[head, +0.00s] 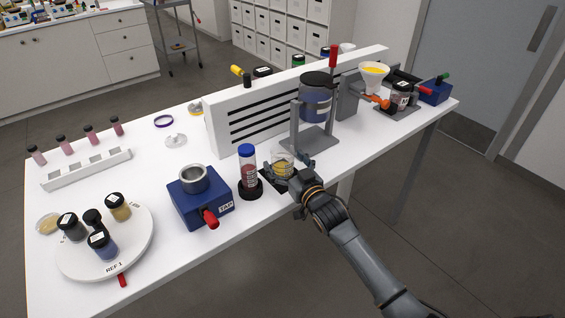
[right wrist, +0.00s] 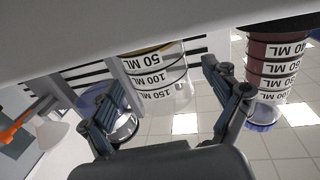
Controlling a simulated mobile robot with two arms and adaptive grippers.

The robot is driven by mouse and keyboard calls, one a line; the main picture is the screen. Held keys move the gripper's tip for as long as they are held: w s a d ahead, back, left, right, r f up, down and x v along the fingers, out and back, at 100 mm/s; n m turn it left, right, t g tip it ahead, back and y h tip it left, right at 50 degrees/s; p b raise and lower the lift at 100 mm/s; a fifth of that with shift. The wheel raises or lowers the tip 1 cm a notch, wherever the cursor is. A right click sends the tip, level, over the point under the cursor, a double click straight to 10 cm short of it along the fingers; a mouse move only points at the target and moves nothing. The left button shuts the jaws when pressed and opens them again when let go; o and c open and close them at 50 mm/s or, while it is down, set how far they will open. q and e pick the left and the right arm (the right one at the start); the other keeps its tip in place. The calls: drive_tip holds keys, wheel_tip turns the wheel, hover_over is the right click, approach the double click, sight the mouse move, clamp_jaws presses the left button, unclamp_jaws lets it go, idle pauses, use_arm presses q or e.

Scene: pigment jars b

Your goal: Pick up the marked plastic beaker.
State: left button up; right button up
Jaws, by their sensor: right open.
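The clear plastic beaker (head: 283,163) holds a little yellowish material and stands upright near the table's front edge, on a dark base. My right gripper (head: 287,182) is open and just in front of the beaker. In the right wrist view its fingers (right wrist: 162,76) are spread, with the beaker showing between them; I cannot tell whether they touch it. My left gripper is not in view.
A blue-capped tube (head: 248,172) with red contents stands close left of the beaker. The blue TAP box (head: 193,209) is further left. A grey press stand (head: 318,143) is close behind right. A white slotted panel (head: 246,128) stands behind. The floor in front is clear.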

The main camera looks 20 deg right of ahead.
drive_tip(key=shift+w+a, duration=0.1)
drive_tip(key=shift+w, duration=0.45)
drive_tip(key=c, duration=1.3)
drive_tip(key=shift+o, duration=0.2)
